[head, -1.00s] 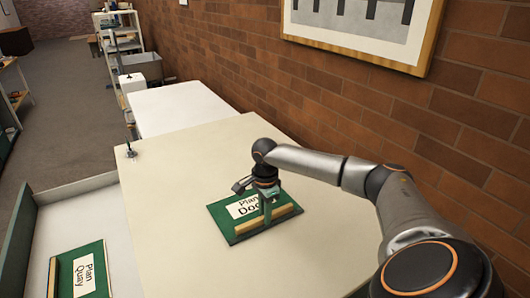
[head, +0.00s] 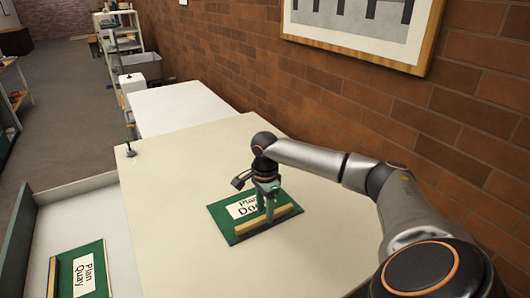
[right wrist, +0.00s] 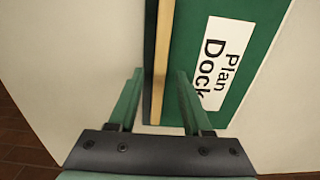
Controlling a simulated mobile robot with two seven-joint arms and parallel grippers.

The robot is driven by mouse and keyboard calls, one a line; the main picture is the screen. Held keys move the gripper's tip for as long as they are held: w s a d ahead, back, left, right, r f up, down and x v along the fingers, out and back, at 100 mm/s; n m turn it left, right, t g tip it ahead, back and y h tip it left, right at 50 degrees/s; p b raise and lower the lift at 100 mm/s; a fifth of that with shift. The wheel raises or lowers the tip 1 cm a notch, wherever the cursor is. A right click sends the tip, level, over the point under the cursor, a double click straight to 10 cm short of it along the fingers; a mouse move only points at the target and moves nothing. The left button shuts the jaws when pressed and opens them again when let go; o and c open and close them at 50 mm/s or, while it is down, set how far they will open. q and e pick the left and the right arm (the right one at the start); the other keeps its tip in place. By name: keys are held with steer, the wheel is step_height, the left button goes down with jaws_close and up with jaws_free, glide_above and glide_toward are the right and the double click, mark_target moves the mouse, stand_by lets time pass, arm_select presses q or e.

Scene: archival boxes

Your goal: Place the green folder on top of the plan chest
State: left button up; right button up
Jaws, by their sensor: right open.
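A green folder (head: 232,215) with a wooden spine strip and a white label reading "Plan Dock" lies flat on the cream top of the plan chest (head: 180,165). It also shows in the right wrist view (right wrist: 245,20). My right gripper (head: 268,212) is over the folder's wooden strip. In the right wrist view its green fingers (right wrist: 159,74) are apart, one on each side of the strip; I cannot tell whether they touch it. Another green folder (head: 98,262), labelled "Plan Quay", lies in an open drawer at the lower left. My left gripper is out of view.
The open drawer (head: 75,188) sticks out left of the chest. A small metal post (head: 130,150) stands at the chest top's far left corner. A white surface (head: 180,105) lies beyond. A brick wall (head: 400,110) with a framed picture (head: 360,25) runs along the right.

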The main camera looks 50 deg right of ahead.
step_height(320, 180, up, 10)
steer(key=shift+r, duration=0.25)
steer(key=shift+s+f, duration=0.1)
